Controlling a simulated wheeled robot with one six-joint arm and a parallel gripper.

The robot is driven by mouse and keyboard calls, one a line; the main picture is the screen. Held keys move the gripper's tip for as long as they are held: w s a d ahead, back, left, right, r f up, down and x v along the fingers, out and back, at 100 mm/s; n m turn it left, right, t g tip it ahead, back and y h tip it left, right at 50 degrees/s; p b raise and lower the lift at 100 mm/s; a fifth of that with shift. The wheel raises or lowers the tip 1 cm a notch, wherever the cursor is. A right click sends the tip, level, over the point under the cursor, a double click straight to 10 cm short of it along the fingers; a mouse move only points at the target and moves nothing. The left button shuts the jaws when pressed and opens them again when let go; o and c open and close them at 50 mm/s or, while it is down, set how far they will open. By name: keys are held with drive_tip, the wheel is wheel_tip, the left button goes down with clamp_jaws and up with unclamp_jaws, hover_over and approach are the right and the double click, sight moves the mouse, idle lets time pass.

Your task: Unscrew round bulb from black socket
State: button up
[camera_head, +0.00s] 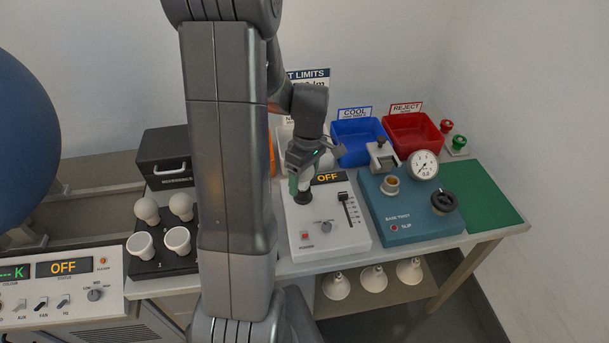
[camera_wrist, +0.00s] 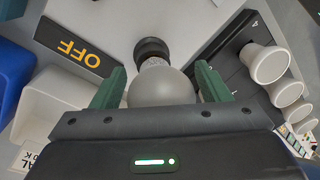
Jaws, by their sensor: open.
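The round bulb (camera_wrist: 160,88) is a whitish globe with its threaded metal base at the black socket (camera_wrist: 151,46) in the wrist view. In the head view the black socket (camera_head: 303,197) stands on the white control box, and the bulb (camera_head: 304,182) is mostly hidden by my gripper. My gripper (camera_wrist: 159,88) is open, with one green finger on each side of the globe. It also shows in the head view (camera_head: 304,176), pointing down over the socket. I cannot tell whether the fingers touch the glass.
The white box (camera_head: 350,243) has an OFF display and a slider close to my gripper. A teal tester (camera_head: 405,215) stands to the right. Blue (camera_head: 354,155) and red (camera_head: 408,148) bins stand behind. A black rack (camera_head: 165,262) holds several bulbs at left.

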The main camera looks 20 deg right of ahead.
drive_tip(key=m, duration=0.5)
drive_tip(key=shift+a+t, duration=0.1)
drive_tip(key=shift+t, duration=0.2)
drive_tip(key=m, duration=0.4)
drive_tip(key=shift+s+a+m+t, duration=0.1)
drive_tip(key=shift+a+m+t, duration=0.05)
drive_tip(key=shift+m+t, duration=0.2)
